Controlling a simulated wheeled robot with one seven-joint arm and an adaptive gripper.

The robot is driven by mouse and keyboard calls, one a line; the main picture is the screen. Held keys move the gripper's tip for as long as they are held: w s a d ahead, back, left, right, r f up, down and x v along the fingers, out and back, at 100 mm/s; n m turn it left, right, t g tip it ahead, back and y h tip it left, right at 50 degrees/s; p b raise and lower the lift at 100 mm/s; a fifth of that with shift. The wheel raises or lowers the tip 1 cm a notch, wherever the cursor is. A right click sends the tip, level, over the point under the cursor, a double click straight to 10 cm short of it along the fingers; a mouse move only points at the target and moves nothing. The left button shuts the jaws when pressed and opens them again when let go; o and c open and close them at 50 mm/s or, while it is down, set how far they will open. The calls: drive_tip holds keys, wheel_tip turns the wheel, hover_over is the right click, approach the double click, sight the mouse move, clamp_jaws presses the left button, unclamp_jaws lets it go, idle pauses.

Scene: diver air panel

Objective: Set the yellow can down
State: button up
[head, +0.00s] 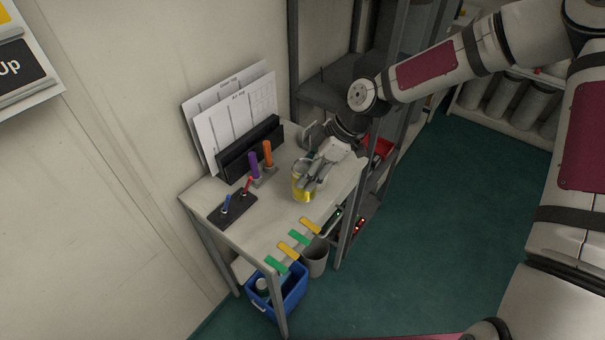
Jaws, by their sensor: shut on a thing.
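The yellow can (303,194) is at the middle of the small white table (262,231), with its lower yellow part showing. My gripper (307,176) reaches in from the upper right and is shut on the can, its fingers covering part of the can's upper side. The can looks about upright. It is over or on the tabletop; I cannot tell whether its base touches the surface.
A black holder with papers (236,118) stands at the table's back. Purple (254,165) and orange (267,153) handles and a black switch block (232,209) are left of the can. Coloured tabs (289,250) line the front edge. A blue bin (279,297) is below.

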drive_tip(key=shift+w+a+f, duration=0.1)
drive_tip(key=shift+w+a, duration=0.2)
drive_tip(key=shift+w, duration=0.25)
drive_tip(key=shift+w+a+f, duration=0.1)
drive_tip(key=shift+w+a, duration=0.2)
drive_tip(key=shift+w, duration=0.2)
drive_tip(key=shift+f+p, duration=0.4)
drive_tip(key=shift+f, duration=1.25)
drive_tip(key=shift+f, duration=0.15)
drive_tip(key=o, duration=1.5)
